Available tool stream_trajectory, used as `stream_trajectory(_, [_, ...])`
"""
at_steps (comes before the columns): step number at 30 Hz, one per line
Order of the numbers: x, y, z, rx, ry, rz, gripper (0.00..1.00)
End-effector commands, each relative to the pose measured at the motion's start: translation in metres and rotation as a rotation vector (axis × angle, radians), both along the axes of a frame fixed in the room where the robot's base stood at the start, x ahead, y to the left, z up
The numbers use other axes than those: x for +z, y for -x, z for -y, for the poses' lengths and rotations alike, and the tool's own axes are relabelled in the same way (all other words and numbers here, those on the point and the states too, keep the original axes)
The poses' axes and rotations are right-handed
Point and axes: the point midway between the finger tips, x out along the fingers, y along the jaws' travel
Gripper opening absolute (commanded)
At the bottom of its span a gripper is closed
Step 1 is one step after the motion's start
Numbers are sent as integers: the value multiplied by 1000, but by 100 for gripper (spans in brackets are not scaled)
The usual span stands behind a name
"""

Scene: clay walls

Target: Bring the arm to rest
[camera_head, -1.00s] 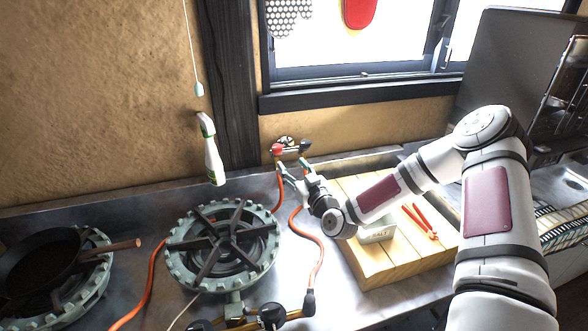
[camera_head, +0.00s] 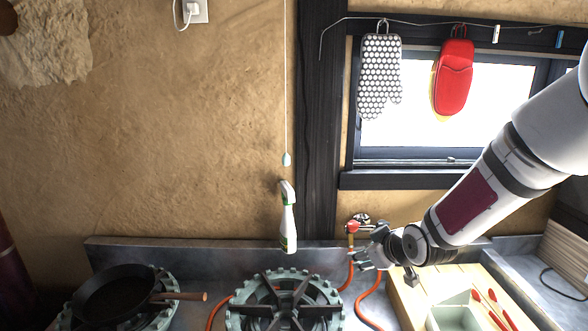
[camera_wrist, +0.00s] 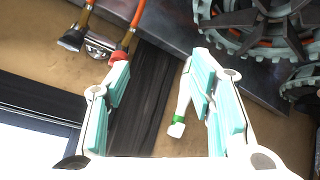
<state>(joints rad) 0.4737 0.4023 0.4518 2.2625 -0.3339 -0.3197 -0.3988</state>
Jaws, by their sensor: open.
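My gripper (camera_head: 362,257) is open and empty in front of the back wall, just below the red valve knob (camera_head: 353,226) in the head view. Whether it touches the pipe there cannot be told. My arm reaches in from the upper right. In the wrist view the teal-padded fingers (camera_wrist: 160,90) are spread apart with nothing held between them. A white spray bottle (camera_wrist: 182,105) shows beyond them, partly behind one finger. The red knob (camera_wrist: 118,57) shows near the other fingertip.
The spray bottle (camera_head: 289,228) is upright against the wall. A burner (camera_head: 283,308) and a black pan (camera_head: 112,293) are at the front left. A pale box (camera_head: 455,316) and red tongs (camera_head: 492,309) sit on a wooden board (camera_head: 407,303). Mitts (camera_head: 380,78) hang by the window.

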Motion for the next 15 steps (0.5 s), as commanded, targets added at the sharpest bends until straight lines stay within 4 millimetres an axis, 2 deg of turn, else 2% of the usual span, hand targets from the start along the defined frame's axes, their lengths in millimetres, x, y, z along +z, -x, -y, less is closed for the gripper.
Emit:
stream_trajectory(1, [16,11,2,-19,30,-20,50])
stream_trajectory(8, [67,72,18,-161,95,-135,50])
stream_trajectory(15, [117,154,26,-329,75,-224,50])
